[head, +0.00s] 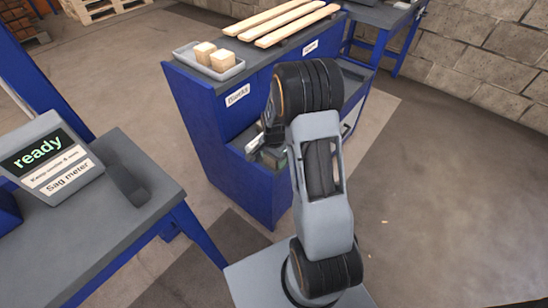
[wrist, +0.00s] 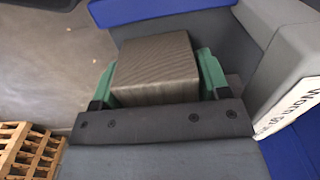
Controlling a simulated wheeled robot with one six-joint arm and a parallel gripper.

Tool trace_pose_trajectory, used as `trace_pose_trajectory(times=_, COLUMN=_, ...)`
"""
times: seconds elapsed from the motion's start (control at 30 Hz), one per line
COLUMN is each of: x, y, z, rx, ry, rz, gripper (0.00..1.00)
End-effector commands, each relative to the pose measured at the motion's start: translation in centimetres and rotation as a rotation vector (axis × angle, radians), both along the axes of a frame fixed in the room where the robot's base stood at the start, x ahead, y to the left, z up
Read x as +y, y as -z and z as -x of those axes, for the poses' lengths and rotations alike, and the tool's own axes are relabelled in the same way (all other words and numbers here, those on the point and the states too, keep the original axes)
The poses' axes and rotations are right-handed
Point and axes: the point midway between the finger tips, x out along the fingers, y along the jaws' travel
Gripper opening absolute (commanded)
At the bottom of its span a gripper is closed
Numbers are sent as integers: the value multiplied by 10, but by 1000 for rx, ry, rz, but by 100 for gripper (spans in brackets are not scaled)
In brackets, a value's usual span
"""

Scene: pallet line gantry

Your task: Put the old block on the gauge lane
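A grey-brown block with fine ridges lies between the green fingers of my gripper (wrist: 160,76) in the wrist view. The old block (wrist: 154,62) has a finger close along both its left and right sides, with no clear gap. Its underside is hidden, so I cannot tell whether it touches the grey surface around it. In the head view my arm hides most of my gripper, low at the front of the blue bench (head: 227,172). I cannot make out a lane marked as gauge. A sag meter (head: 48,160) reading "ready" stands on the left table (head: 80,235).
A grey tray (head: 232,74) with two wooden blocks (head: 213,54) and several wooden slats (head: 290,20) lie on the bench top. A white label reading "Worn" (wrist: 285,108) is at the right in the wrist view. Open floor (head: 450,200) lies right.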

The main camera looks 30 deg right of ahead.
Motion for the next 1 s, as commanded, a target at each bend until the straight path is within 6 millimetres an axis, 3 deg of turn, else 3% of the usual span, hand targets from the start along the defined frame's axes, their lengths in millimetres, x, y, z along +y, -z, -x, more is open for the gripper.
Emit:
trace_pose_trajectory(times=0.17, x=0, y=0, z=0, rx=0, ry=0, rz=0, gripper=86)
trace_pose_trajectory(times=0.53, x=0, y=-11, z=-1, rx=-2, ry=0, rz=0, gripper=87)
trace_pose_trajectory(times=1.0, x=0, y=-96, z=0, rx=-4, ry=0, rz=1, gripper=87)
